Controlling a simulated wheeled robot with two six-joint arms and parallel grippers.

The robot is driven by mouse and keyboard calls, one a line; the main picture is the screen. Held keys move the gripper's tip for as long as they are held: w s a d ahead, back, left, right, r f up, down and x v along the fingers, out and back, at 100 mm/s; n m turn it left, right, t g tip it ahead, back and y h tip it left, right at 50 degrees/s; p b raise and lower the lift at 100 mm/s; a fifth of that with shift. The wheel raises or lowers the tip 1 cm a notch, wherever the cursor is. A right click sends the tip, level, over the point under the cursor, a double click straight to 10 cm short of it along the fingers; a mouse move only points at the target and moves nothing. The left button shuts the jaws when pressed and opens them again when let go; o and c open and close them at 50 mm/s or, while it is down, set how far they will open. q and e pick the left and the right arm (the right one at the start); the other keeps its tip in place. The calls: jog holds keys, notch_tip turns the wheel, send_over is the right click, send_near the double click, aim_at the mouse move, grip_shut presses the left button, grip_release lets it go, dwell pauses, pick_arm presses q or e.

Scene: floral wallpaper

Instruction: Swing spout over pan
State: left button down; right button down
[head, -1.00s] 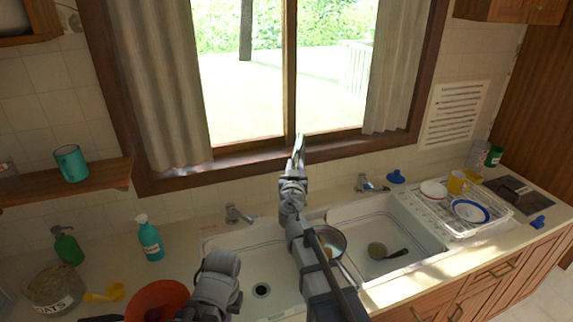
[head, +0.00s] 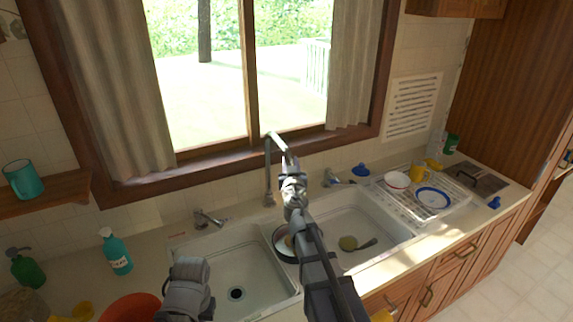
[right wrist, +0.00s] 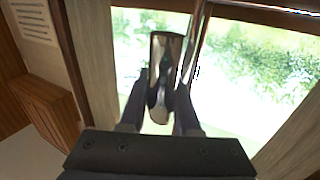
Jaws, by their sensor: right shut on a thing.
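The chrome spout (head: 268,160) rises behind the divider between the two sink basins and arches over at the top. My right gripper (head: 291,184) is shut on the spout's free end. In the right wrist view the spout's end (right wrist: 165,50) sits between the fingers of the right gripper (right wrist: 160,105), beside its upright tube. The pan (head: 283,252) sits at the divider, below the gripper in the picture, partly hidden by my right arm. I cannot tell whether the spout's end is directly above it. My left arm shows at the lower left, but its gripper fingers do not.
Two tap handles (head: 208,218) and (head: 338,179) flank the spout. The left basin (head: 245,265) is empty. A dish rack (head: 445,212) stands at right, and a teal bottle (head: 117,252) stands at left.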

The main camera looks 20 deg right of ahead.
dwell(0.4)
jog(key=c, duration=0.6)
grip_release()
jog(key=v, duration=0.7)
jog(key=shift+s+a, duration=0.1)
jog(key=shift+s, duration=0.3)
jog(key=shift+c, duration=0.5)
